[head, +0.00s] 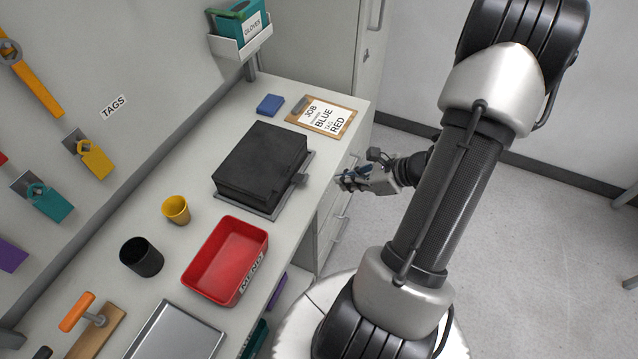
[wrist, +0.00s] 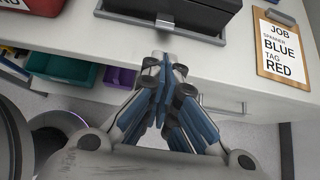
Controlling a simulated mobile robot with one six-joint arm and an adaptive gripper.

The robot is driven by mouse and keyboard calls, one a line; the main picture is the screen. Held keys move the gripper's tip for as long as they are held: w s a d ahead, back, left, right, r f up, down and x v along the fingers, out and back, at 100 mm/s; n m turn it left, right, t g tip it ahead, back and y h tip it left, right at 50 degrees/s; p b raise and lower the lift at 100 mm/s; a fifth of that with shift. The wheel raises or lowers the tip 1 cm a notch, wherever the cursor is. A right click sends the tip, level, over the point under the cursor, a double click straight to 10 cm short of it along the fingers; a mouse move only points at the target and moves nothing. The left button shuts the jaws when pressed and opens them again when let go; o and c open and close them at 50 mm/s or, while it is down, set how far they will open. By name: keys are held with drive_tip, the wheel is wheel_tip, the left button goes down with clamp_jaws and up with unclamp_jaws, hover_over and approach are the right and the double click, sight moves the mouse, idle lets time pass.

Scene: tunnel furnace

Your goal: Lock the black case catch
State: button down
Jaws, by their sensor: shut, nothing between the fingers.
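The black case (head: 262,162) lies closed on a grey tray on the bench. Its catch (head: 299,180) is a small grey piece at the case's front right edge in the head view. In the wrist view the case (wrist: 185,10) shows at the top, with a grey catch (wrist: 163,20) on its front; I cannot tell how the catch is set. My gripper (head: 343,180) is shut and empty, in front of the bench edge and apart from the case. In the wrist view its blue-padded fingers (wrist: 163,65) meet below the catch and point toward the case.
A clipboard (head: 322,116) and a blue block (head: 270,105) lie behind the case. A red bin (head: 226,262), a yellow cup (head: 176,210) and a black cup (head: 141,257) stand nearer. Drawers (wrist: 240,103) are under the bench edge. The floor to the right is clear.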

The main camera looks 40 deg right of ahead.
sight(300, 177)
drive_tip(key=b+x, duration=0.3)
drive_tip(key=x, duration=0.7)
drive_tip(key=shift+a, duration=0.1)
idle(0.3)
drive_tip(key=shift+r+g+p, duration=0.3)
drive_tip(key=shift+g+p, duration=0.1)
drive_tip(key=shift+p, duration=0.1)
